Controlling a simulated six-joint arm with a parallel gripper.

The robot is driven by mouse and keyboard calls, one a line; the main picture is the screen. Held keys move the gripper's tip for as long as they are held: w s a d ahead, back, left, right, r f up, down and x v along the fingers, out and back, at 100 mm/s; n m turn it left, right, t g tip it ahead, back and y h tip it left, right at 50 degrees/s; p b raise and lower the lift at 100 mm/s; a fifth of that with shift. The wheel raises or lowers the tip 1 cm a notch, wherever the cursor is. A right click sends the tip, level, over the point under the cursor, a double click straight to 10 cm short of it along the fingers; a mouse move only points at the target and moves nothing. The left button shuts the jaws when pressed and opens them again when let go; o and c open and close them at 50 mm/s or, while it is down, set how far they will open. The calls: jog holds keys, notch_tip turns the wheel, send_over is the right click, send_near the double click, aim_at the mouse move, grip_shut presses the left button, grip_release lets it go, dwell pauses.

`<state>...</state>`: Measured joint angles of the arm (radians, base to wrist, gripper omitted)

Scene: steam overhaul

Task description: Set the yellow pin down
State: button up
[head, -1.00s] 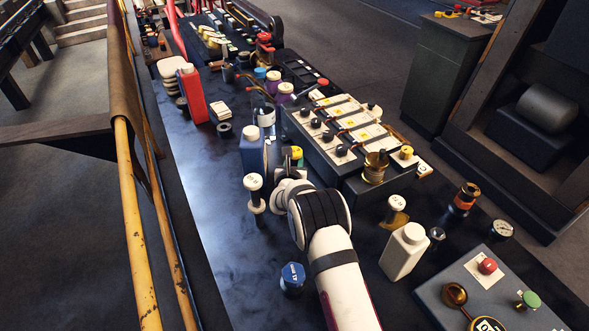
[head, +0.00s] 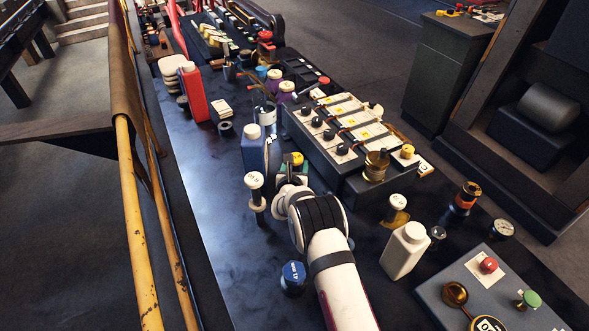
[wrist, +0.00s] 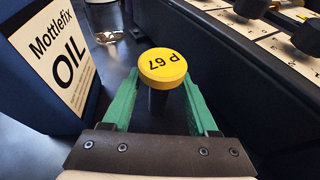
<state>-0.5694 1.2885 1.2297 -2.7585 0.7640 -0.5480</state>
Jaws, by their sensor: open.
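The fingers are open, with a gap showing on both sides of the stem. The foot of the stem is hidden behind the gripper's front, so I cannot tell whether it touches the bench. In the head view the yellow cap (head: 297,158) shows just beyond my wrist.
The blue oil can (wrist: 50,70) stands close on the left. A grey switch bank (head: 330,135) stands close on the right. A white-capped pin (head: 255,181) is left of my wrist, and a blue-capped pin (head: 293,273) is nearer.

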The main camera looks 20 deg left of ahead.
jog(key=v, duration=1.2)
jog(key=shift+a, duration=0.1)
jog(key=w+d+r+m+h, duration=0.1)
jog(key=d+r+m+h, duration=0.75)
jog(key=d, duration=0.65)
jog(key=s+d+r+m+g+h, duration=0.2)
jog(key=s+d+r+m+g, duration=0.15)
jog(key=s+d+m, duration=0.4)
jog(key=s+d+r+m+g+h, duration=0.3)
jog(key=s+d+r+m, duration=0.1)
jog(key=d+m, duration=0.5)
jog(key=s+d+m+g+y, duration=0.2)
jog(key=s+m+g+y, duration=0.15)
jog(key=s+m, duration=0.45)
jog(key=s+d+m+g+y, duration=0.15)
jog(key=s+m+g, duration=0.25)
jog(key=s, duration=0.8)
jog(key=s+a+f+m+y, duration=0.1)
jog(key=s+a+m+y, duration=0.6)
jog(key=a, duration=0.3)
jog(key=shift+a, duration=0.15)
